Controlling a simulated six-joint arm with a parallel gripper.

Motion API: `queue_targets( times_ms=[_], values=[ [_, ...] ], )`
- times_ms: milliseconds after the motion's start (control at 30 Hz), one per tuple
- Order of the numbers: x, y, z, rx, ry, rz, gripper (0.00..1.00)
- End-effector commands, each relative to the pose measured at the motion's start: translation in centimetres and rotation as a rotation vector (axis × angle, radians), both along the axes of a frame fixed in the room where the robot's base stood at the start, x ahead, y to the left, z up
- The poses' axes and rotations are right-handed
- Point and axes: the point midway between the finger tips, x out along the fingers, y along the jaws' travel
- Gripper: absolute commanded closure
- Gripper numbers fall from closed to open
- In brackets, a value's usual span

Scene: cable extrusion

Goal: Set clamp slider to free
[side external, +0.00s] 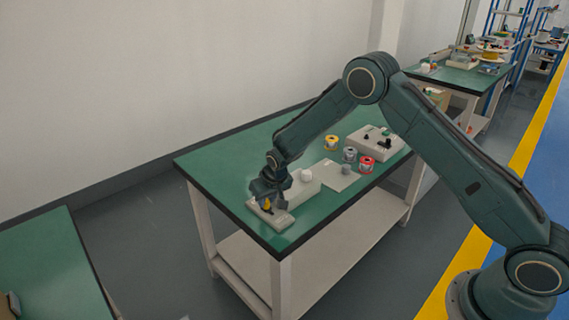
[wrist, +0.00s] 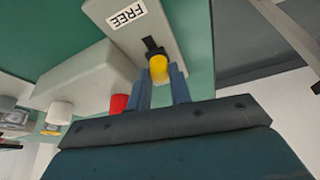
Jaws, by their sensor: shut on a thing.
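The clamp slider has a round yellow knob (wrist: 158,66) with a black piece (wrist: 152,44) beside it. It sits on a light grey box (wrist: 158,18) with a white label reading FREE (wrist: 127,16) toward the other end. My gripper (wrist: 161,76) is shut on the yellow knob, one finger on each side. In the side view my gripper (side external: 268,206) is low over the grey clamp box (side external: 281,222) at the near end of the green table. The knob is partly hidden there, and the label cannot be read.
A larger grey housing (wrist: 85,80) stands beside the clamp box, with a red knob (wrist: 119,104) near it. Several spools, including a red one (side external: 367,164), and a grey control box (side external: 388,148) are farther along the green table (side external: 225,158). The table edge is close.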

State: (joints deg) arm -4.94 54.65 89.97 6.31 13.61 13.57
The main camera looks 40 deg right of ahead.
Motion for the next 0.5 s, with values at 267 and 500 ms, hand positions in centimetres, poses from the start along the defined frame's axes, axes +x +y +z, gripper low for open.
queue_targets(
  times_ms=[267,500],
  values=[
    [-2.7,0.0,0.0,-0.001,0.002,-0.001,1.00],
    [-3.2,0.0,0.0,-0.001,0.004,-0.002,1.00]
  ],
)
